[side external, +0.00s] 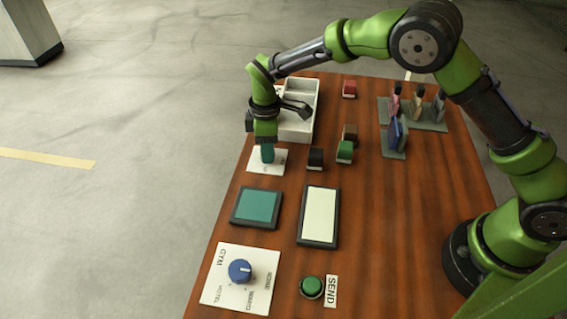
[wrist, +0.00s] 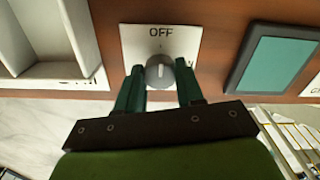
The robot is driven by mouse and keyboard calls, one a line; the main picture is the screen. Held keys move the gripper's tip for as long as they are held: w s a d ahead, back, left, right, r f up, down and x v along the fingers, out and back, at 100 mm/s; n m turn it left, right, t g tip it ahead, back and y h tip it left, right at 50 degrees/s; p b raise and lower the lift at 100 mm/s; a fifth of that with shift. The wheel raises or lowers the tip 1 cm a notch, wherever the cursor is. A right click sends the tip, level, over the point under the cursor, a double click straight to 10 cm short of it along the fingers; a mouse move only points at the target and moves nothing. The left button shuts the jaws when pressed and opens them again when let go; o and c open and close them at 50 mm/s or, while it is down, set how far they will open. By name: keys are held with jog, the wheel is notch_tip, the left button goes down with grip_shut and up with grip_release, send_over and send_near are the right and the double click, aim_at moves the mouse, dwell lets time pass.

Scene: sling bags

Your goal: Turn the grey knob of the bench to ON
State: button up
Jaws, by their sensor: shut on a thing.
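The grey knob (wrist: 158,73) sits on a white plate (wrist: 187,35) marked OFF at the top in the wrist view. A letter of another label shows at the plate's right, partly hidden by a finger. The knob's light mark points up, toward OFF. My gripper (wrist: 160,67) has its teal fingers on either side of the knob and is shut on it. In the side external view, my gripper (side external: 267,158) is low over the white plate (side external: 279,166) and hides the knob.
A white divided tray (side external: 300,128) stands just behind the plate. Black (side external: 315,158) and green (side external: 345,151) blocks stand to its right. A teal pad (side external: 256,206), a cream panel (side external: 319,214), a blue dial (side external: 240,270) and a green button (side external: 312,286) are nearer the front.

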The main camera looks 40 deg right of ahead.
jog(key=m, duration=0.4)
jog(key=shift+m, duration=0.3)
jog(key=m, duration=0.9)
jog(key=shift+r+m, duration=0.1)
jog(key=shift+m, duration=1.7)
jog(key=o, duration=1.1)
jog(key=shift+c, duration=0.2)
notch_tip(320, 180, up, 17)
